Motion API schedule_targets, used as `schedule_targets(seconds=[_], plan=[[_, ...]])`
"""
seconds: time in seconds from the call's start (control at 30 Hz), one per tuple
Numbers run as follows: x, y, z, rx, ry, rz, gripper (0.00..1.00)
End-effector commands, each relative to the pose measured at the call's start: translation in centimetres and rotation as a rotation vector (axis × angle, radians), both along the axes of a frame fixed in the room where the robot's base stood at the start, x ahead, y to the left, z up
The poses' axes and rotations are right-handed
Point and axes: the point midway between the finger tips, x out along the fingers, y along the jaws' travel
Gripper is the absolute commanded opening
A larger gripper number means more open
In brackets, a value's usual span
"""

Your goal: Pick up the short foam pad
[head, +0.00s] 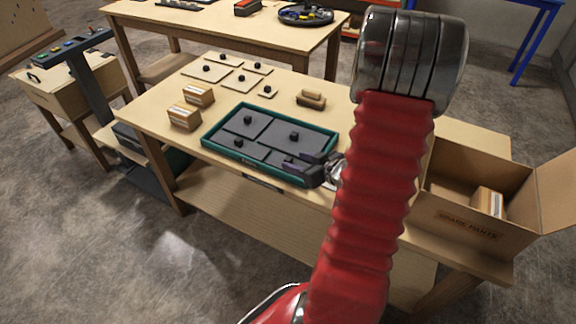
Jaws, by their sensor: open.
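A teal tray (205,138) lies on the workbench and holds several dark grey foam pads with black knobs. One pad (262,118) is at the back left, and another (305,139) is at the back right. A smaller pad (227,144) is at the front left. A further pad at the front right is partly covered by my gripper. I cannot tell for certain which pad is the short one. My gripper (293,164) is open, low over the tray's front right part. Contact with the pad or knob there cannot be made out. My red arm hides the bench to the right.
Two small cardboard boxes (184,118) stand left of the tray. Several thin wooden panels with black knobs (241,80) lie behind it. A wooden block (311,98) lies behind the tray, and an open spare parts carton (470,224) is at the right.

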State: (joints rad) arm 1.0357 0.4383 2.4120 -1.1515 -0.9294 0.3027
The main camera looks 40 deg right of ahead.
Motion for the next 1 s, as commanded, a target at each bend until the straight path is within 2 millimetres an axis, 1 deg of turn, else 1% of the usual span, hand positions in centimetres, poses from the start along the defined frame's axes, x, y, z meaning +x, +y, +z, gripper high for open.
schedule_targets(seconds=[0.03,0.13,0.3,0.83,1.0], plan=[[0.7,0.2,-0.4,0.002,0.001,0.004,0.46],[1.8,0.1,-1.0,0.002,0.001,0.002,0.46],[2.9,0.0,-1.6,0.0,0.0,0.001,0.46],[2.9,-0.1,-1.6,0.001,0.0,0.0,0.46],[2.9,-0.1,-1.6,0.001,0.0,0.0,0.35]])
